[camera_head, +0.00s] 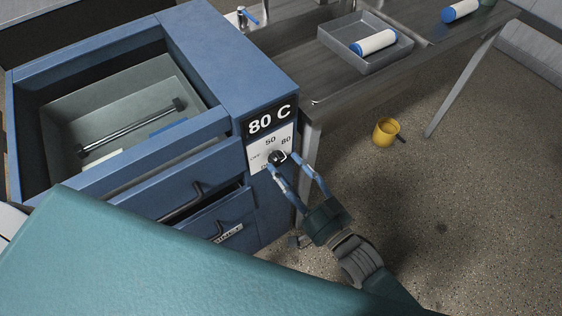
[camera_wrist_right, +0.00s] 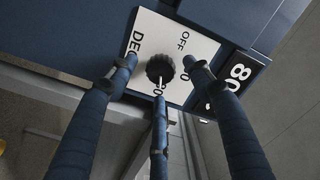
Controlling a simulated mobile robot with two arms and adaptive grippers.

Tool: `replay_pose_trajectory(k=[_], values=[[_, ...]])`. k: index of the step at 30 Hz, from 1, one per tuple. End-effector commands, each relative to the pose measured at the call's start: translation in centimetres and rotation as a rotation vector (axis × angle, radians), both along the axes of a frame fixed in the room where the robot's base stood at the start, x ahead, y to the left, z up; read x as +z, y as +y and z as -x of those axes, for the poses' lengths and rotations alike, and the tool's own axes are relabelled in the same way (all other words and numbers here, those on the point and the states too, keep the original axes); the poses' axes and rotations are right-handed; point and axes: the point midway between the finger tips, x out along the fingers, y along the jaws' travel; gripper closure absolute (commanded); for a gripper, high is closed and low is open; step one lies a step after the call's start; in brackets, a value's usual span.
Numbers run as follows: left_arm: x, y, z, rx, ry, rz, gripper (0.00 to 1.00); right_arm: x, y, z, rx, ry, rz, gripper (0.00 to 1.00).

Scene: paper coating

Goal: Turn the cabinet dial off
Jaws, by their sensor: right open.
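The blue cabinet (camera_head: 222,60) has a white dial plate (camera_head: 258,150) on its front corner face. The round black dial (camera_head: 277,157) is on this plate, below a black sign reading "80 C" (camera_head: 269,121). In the right wrist view the dial (camera_wrist_right: 160,68) has a light mark toward the 80 label, and "OFF" (camera_wrist_right: 183,39) is printed on the plate. My right gripper (camera_head: 281,162) is open at the dial. In the right wrist view its fingertips (camera_wrist_right: 160,76) are spread around the dial; I cannot tell whether they touch it. My left gripper is out of view.
A lower drawer (camera_head: 215,215) is slightly open. The metal table (camera_head: 290,55) at right carries a grey tray (camera_head: 390,55) with a white-blue roller (camera_head: 374,43). A yellow cup (camera_head: 385,132) is on the floor.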

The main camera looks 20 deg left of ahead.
Motion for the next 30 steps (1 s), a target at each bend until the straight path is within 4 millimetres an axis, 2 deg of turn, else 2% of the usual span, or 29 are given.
replay_pose_trajectory(k=[6,16,17,23,24,30], values=[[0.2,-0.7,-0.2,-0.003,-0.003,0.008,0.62,0.0,1.9,-1.5,0.0,0.0,0.002,0.49],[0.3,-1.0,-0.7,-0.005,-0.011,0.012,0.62,-0.1,2.2,-1.7,0.0,0.0,0.002,0.49],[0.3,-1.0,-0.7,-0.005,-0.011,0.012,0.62,-0.1,2.2,-1.7,0.0,0.0,0.002,0.51],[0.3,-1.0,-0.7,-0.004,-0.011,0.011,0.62,-0.1,2.2,-1.7,0.0,0.0,0.002,0.91],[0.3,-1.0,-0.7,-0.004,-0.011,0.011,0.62,-0.1,2.2,-1.7,0.0,0.001,0.002,0.94],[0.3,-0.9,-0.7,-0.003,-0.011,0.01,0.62,-0.2,2.2,-1.6,0.001,0.0,0.006,0.94]])
